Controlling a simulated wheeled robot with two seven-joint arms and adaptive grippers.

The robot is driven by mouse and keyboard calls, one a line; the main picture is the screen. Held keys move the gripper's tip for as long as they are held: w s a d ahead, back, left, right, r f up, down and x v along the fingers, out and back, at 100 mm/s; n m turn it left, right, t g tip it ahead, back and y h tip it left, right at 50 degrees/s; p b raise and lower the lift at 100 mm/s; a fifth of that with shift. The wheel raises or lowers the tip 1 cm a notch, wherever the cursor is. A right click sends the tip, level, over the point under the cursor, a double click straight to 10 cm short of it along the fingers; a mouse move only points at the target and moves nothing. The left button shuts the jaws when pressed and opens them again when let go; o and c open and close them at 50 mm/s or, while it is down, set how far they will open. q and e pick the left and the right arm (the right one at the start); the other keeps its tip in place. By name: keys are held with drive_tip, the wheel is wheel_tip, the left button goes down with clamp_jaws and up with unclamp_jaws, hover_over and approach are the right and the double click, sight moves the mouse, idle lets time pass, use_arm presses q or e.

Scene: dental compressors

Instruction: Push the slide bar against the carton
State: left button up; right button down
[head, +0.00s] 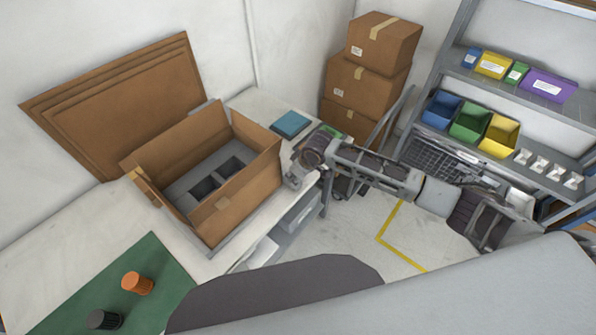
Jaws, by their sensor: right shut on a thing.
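The open brown carton (245,190) stands on the white bench, flaps up, with a grey insert with two dark square openings (215,178) inside. My right arm comes in from the right, and its gripper (297,176) is low at the carton's right side, by the bench edge. It is shut on a light grey piece that looks like the slide bar; the gripper hides most of it. I cannot tell whether that piece touches the carton. My left gripper is not in view.
A green mat (150,270) with an orange knob (137,283) and a black knob (104,320) lies at the front left. A teal box (290,124) sits behind my gripper. Flat cardboard (115,95) leans on the wall. Stacked cartons (365,85) and a shelf rack (500,125) stand behind.

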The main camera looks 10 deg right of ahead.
drive_tip(key=shift+s+a+f, duration=0.1)
drive_tip(key=shift+s+a, duration=0.1)
drive_tip(key=c, duration=1.2)
unclamp_jaws()
drive_tip(key=shift+d+r, duration=0.1)
drive_tip(key=shift+r, duration=0.2)
drive_tip(key=v, duration=1.1)
drive_tip(key=shift+s+r, duration=0.15)
drive_tip(key=shift+r, duration=0.1)
